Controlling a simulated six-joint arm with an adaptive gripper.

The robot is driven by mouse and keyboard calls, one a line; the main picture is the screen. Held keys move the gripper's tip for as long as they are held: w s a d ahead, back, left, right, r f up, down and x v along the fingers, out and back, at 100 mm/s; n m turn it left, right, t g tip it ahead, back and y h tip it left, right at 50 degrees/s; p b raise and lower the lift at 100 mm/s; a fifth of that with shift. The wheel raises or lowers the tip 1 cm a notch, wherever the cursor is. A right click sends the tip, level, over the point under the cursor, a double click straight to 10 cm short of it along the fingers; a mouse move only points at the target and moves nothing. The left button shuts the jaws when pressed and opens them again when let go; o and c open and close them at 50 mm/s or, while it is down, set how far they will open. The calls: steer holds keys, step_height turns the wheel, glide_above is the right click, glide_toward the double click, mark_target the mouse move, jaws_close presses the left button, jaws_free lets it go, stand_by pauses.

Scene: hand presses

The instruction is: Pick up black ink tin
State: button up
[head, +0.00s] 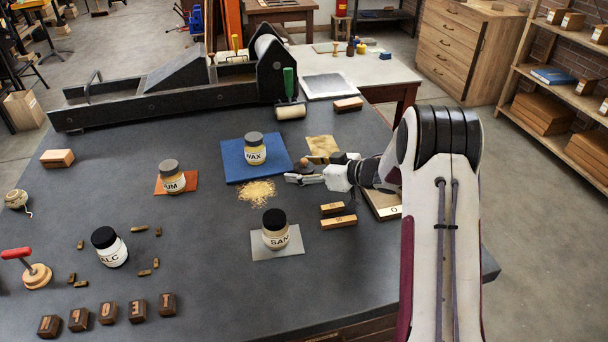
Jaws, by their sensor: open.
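I cannot make out a tin marked as black ink in the head view. Jars with dark or grey lids stand on the dark table: the WAX jar (256,154) on a blue mat, a jar reading "UM" (173,182) on an orange mat, a jar reading "SAN" (276,238) on a grey mat, and a jar reading "ALC" (111,254), black-lidded and tilted in view. My gripper (299,171) is open, low over the table just right of the blue mat. A small brown rounded thing (304,162) shows by its fingers; whether they touch is unclear.
A pale crumb pile (258,192) lies before the blue mat. Two wooden blocks (338,221) lie below my gripper. A long press (180,80) and a green-handled roller (290,100) line the back. Letter blocks (107,313) sit front left. Small dark bottles (351,47) stand on the far table.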

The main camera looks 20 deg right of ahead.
steer(key=c, duration=1.4)
steer(key=shift+r, duration=0.1)
steer(key=shift+r, duration=4.95)
